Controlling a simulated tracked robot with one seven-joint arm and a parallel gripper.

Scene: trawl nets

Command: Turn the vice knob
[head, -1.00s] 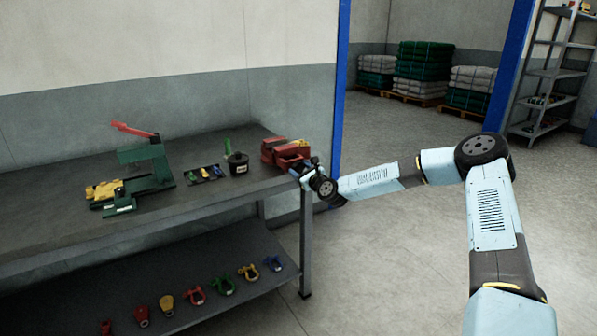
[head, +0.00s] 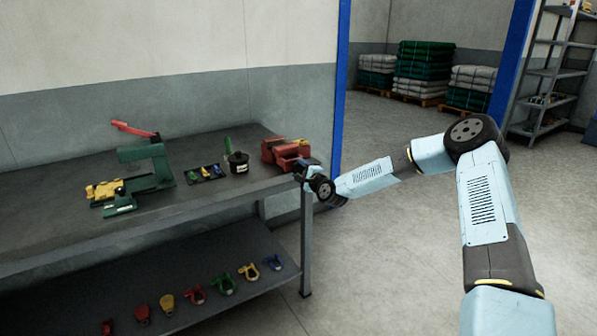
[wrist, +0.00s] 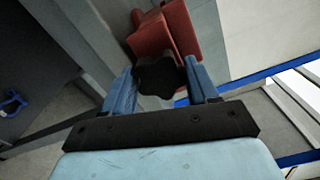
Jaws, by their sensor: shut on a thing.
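The red vice (head: 284,153) stands at the right end of the workbench in the head view. It also shows at the top of the wrist view (wrist: 180,28). Its black lobed knob (wrist: 157,77) faces my gripper. My gripper (wrist: 160,82) is shut on the knob, with one blue finger on each side of it. In the head view my gripper (head: 303,170) is small at the bench's right edge, and the knob is hidden there by my wrist.
The workbench (head: 60,228) carries a green press (head: 145,168) with a red lever, a small dark tray (head: 205,174) and a black pot (head: 238,162). Several coloured shackles lie on the lower shelf (head: 200,275). A blue post (head: 341,80) rises behind the vice. Floor to the right is clear.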

